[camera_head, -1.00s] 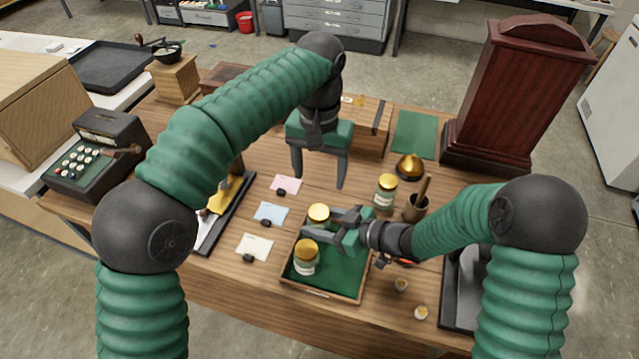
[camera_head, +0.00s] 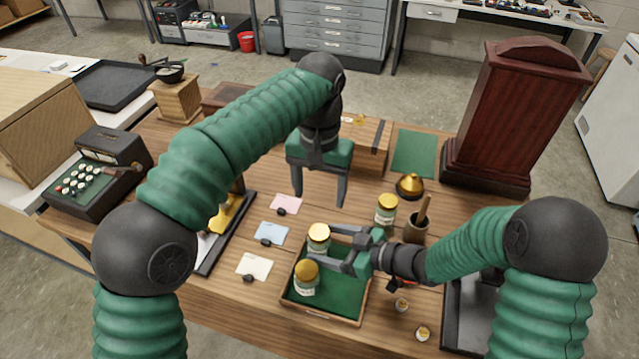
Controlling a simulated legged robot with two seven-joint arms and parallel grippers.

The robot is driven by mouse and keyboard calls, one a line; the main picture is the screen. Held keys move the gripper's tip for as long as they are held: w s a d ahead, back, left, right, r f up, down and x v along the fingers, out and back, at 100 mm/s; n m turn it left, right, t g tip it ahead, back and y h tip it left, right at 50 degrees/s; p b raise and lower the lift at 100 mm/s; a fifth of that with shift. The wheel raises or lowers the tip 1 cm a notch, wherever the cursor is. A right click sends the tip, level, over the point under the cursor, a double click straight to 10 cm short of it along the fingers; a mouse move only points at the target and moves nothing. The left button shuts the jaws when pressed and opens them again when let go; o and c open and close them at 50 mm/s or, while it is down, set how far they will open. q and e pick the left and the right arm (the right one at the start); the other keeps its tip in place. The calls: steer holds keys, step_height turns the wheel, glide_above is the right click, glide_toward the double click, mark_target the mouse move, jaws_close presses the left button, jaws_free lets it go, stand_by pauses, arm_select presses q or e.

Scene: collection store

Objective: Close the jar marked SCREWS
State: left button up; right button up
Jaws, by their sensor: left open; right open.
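The third jar (camera_head: 386,208) stands on the table behind the tray to the right. My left gripper (camera_head: 320,199) is open and empty, pointing down above the table behind the tray.
Pink (camera_head: 286,204), blue (camera_head: 271,233) and cream cards (camera_head: 254,266) lie left of the tray. A mortar with pestle (camera_head: 416,229) and a brass bell-shaped thing (camera_head: 410,184) are at the right. A tall dark wooden case (camera_head: 515,115) stands at the back right.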

steer(key=p+v, duration=0.1)
steer(key=v, duration=1.3)
steer(key=shift+d+p, duration=0.2)
steer(key=shift+p, duration=0.2)
